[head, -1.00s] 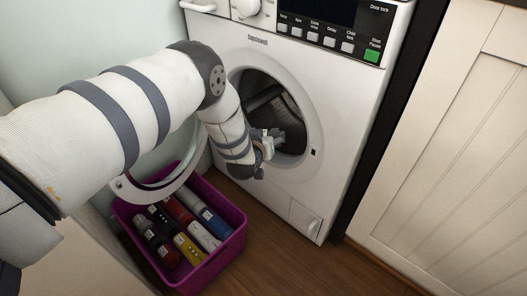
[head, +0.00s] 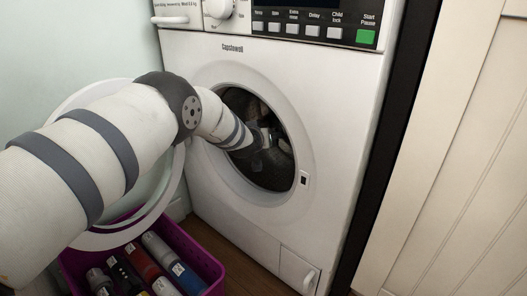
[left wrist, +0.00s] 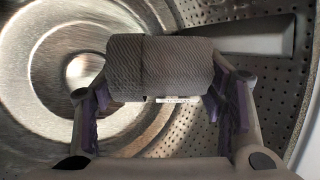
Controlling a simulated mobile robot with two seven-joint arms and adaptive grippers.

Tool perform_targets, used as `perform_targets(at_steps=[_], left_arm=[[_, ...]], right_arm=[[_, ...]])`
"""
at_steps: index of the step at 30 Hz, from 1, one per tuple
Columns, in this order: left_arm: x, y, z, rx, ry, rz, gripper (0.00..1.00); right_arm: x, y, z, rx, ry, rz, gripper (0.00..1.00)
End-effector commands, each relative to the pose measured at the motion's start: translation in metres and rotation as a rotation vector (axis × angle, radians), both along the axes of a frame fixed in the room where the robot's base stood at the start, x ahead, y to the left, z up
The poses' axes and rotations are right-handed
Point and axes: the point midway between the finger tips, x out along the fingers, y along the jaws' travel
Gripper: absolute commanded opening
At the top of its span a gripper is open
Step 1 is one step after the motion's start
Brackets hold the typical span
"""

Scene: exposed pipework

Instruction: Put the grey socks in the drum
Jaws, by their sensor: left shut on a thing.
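The grey socks (left wrist: 160,68), a ribbed rolled bundle with a small white label, are held between the two fingers of my left gripper (left wrist: 160,105) in the left wrist view. The perforated metal drum (left wrist: 60,45) fills the background around them. In the head view my left arm reaches through the round door opening, and my left gripper (head: 268,138) is inside the dark drum (head: 270,178). The socks are hard to make out there. My right gripper is not in view.
The washing machine (head: 240,225) has its round door (head: 78,242) swung open to the left. A purple basket (head: 208,262) with several rolled items stands below the door. A cream panelled cabinet (head: 450,180) is at the right.

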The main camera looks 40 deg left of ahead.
Motion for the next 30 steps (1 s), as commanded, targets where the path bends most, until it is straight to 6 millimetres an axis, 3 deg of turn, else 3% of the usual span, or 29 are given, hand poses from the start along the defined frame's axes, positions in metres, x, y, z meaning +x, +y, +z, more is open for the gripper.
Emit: perform_targets(at_steps=[7,8,11,23,30], left_arm=[[0.001,0.0,0.002,0.0,-0.001,-0.001,0.37],[0.001,0.0,0.002,0.0,-0.001,-0.001,0.67],[0.001,0.0,0.002,0.0,-0.001,0.0,0.88],[-0.003,-0.001,0.003,-0.001,0.0,0.001,0.88],[-0.034,-0.013,0.019,-0.001,0.001,0.0,0.88]], right_arm=[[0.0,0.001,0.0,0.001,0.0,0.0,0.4],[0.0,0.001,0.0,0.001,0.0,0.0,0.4],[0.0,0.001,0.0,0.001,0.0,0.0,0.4],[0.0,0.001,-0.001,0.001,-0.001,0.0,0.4],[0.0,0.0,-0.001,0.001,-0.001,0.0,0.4]])
